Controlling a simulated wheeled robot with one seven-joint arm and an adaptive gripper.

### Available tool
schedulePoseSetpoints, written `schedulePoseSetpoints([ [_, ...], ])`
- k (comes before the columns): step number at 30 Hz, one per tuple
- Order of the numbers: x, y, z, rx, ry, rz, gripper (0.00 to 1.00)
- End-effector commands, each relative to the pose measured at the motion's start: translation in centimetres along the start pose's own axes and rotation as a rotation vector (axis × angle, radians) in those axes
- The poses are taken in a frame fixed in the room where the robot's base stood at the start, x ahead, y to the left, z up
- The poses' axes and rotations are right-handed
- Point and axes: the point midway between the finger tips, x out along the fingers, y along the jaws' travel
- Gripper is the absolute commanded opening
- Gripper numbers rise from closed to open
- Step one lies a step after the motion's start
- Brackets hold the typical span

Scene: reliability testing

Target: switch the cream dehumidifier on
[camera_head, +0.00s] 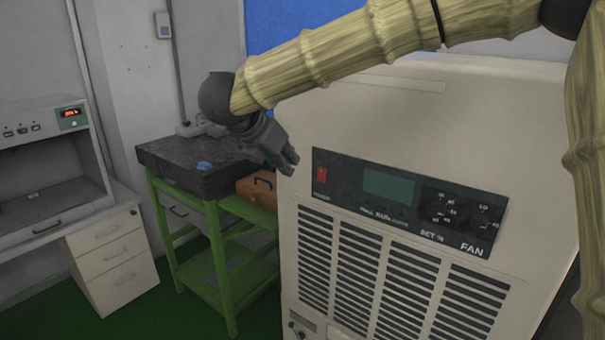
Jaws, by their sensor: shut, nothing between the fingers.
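The cream dehumidifier (400,120) stands at the centre right, facing me. Its dark control panel (345,205) carries a red rocker switch (321,175) at the left end, a blank greenish display (388,187) and two knobs marked SET % and FAN. Slatted vents lie below the panel. My gripper (290,164) is shut and empty, just left of and slightly above the red switch, and appears apart from it. Whether the switch is pressed on or off is too small to tell. My arm passes across the upper part of the dehumidifier.
A green trolley (215,230) with a black slab (180,165) and an orange-brown box (258,188) stands left of the dehumidifier. A cream drawer unit (112,258) and a cabinet with a red display (70,117) are at the far left. Green floor shows between them.

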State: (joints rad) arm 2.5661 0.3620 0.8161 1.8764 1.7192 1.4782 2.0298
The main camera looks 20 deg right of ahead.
Motion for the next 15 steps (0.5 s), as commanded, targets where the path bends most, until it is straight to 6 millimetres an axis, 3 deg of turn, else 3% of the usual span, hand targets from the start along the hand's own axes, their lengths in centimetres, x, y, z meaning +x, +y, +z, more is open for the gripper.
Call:
schedulePoseSetpoints([
  [7,0.1,0.1,-1.6,-0.032,0.04,-0.011,0.0],
  [15,0.2,-0.3,-1.4,-0.007,0.077,-0.006,0.0],
])
